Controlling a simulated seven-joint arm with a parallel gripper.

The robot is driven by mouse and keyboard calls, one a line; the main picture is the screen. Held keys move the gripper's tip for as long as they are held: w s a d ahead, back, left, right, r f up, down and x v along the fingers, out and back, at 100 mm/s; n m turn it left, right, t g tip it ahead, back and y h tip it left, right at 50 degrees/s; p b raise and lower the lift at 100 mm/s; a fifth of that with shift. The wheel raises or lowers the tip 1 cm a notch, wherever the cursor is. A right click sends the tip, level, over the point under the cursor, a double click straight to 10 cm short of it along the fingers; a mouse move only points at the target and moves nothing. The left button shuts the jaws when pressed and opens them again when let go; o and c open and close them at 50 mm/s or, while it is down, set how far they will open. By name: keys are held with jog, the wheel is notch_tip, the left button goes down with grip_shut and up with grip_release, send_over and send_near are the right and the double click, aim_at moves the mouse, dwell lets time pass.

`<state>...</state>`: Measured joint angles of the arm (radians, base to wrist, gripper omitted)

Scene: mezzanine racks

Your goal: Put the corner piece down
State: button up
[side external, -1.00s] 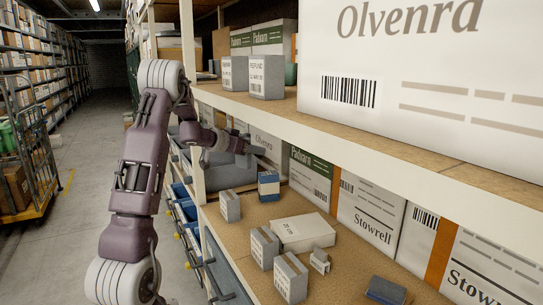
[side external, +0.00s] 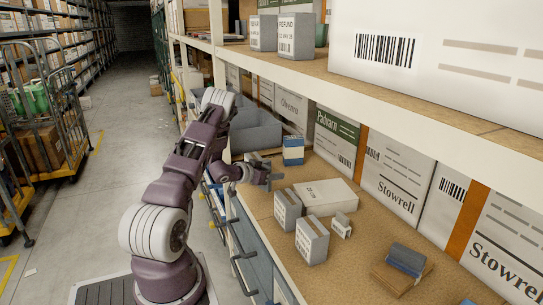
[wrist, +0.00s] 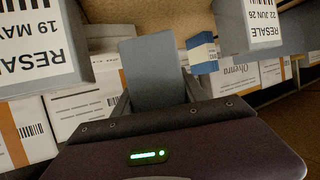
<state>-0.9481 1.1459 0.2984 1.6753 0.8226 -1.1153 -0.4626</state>
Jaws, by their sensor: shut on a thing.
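My gripper (side external: 268,177) hangs over the left front part of the lower shelf, near several grey labelled boxes. In the wrist view my gripper (wrist: 158,96) is shut on a plain grey flat-faced piece, which I take to be the corner piece (wrist: 153,70). Its far end sticks out past the fingers, and its lower part is hidden behind the gripper body. In the side view the held piece is too small and too close in colour to the fingers to make out. I cannot tell its height above the shelf.
Grey labelled boxes (side external: 312,241) (wrist: 28,45), a blue-and-white box (side external: 293,151), a white flat box (side external: 327,196) and a small grey-white item (side external: 341,225) stand on the lower shelf (side external: 352,262). A grey bin (side external: 255,135) is behind. The upper shelf (side external: 420,108) overhangs.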

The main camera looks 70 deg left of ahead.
jog(key=shift+f, duration=3.35)
jog(key=shift+f, duration=0.55)
jog(key=o, duration=1.4)
jog(key=shift+c, duration=0.2)
jog(key=shift+s, duration=0.1)
